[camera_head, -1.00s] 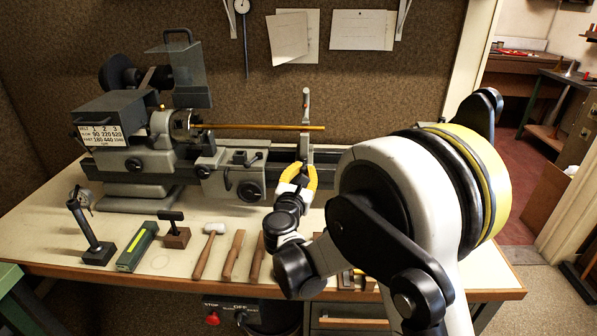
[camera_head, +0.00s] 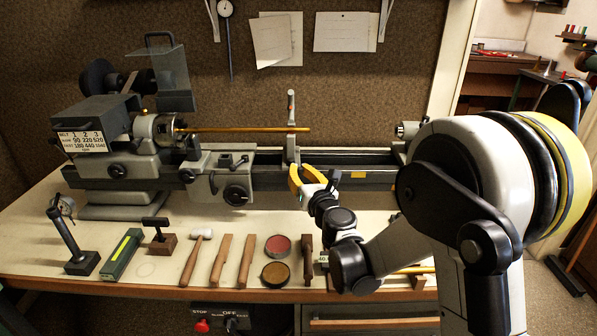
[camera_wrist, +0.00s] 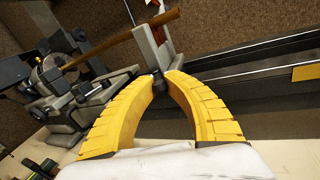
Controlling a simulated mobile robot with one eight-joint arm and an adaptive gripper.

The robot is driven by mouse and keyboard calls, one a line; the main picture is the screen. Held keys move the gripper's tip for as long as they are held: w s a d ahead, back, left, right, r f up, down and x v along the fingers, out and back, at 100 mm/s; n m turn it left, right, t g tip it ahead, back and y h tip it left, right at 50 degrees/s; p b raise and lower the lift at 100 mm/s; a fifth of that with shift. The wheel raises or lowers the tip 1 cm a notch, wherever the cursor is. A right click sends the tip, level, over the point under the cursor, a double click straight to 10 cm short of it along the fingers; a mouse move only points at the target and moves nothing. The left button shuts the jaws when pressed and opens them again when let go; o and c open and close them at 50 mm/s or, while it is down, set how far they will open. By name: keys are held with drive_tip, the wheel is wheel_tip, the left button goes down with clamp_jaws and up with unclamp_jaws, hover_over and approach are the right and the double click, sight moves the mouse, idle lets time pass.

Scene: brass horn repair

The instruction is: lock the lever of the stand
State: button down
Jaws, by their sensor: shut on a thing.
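The grey stand (camera_head: 291,140) rises upright from the lathe bed, with the long brass rod (camera_head: 245,129) at its upper part. In the wrist view the stand (camera_wrist: 150,47) is just beyond my fingertips. A small dark lever end (camera_wrist: 158,82) at the stand's foot lies between the tips of my yellow fingers. My gripper (camera_head: 297,171) is shut on it in front of the bed; it also shows in the wrist view (camera_wrist: 163,80). Most of the lever is hidden by the fingers, so its angle cannot be told.
The lathe headstock (camera_head: 150,145) and carriage (camera_head: 226,180) stand left of my gripper. Mallets, a red tin (camera_head: 277,245) and other tools line the bench's front. The tailstock (camera_head: 408,130) is at right, close to my arm.

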drive_tip(key=c, duration=1.3)
unclamp_jaws()
drive_tip(key=v, duration=1.2)
